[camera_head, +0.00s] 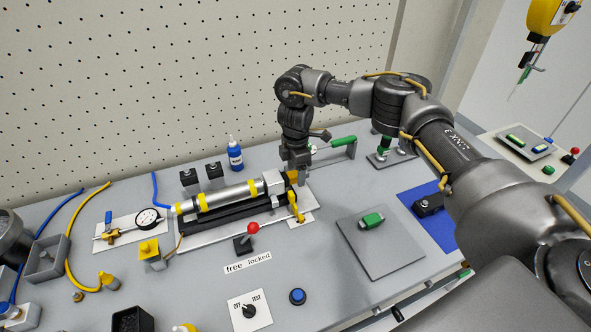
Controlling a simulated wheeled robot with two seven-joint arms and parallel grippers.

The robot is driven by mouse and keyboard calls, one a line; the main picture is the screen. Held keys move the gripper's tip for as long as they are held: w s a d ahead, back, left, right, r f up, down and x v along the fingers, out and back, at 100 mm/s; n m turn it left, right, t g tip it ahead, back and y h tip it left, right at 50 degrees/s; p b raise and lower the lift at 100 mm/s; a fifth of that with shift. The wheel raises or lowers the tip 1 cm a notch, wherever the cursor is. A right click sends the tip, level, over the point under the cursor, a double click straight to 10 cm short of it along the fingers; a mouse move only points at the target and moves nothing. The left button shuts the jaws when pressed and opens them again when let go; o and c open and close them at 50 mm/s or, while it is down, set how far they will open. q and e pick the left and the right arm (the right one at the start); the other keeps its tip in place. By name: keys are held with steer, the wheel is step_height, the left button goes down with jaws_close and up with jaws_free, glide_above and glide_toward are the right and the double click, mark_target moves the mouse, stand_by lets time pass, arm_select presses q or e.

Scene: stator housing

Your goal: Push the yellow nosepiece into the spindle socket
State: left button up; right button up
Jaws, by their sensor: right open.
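A silver spindle (228,196) with yellow bands lies in a dark cradle in the middle of the bench, and a grey block (273,183) stands at its right end. My right gripper (298,181) points down just right of that block. It is open. A small yellow part (292,175), seemingly the nosepiece, shows at the gripper's fingers. The fingers partly hide it, and I cannot tell whether it touches them or how far it sits in the socket. The socket itself is hidden. My left gripper is not in view.
A yellow lever (296,207) stands just below the gripper. A red-knobbed lever (252,229) stands in front of the spindle, above a "free locked" label (248,263). A dial gauge (148,218) is at left, a blue bottle (235,155) behind. A grey plate (380,252) lies at right.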

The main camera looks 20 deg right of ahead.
steer(key=shift+r, duration=0.2)
stand_by(0.3)
steer(key=shift+r+p, duration=2)
steer(key=shift+p, duration=0.3)
steer(key=shift+r, duration=0.1)
step_height(320, 180, up, 11)
steer(key=b, duration=0.1)
stand_by(1.0)
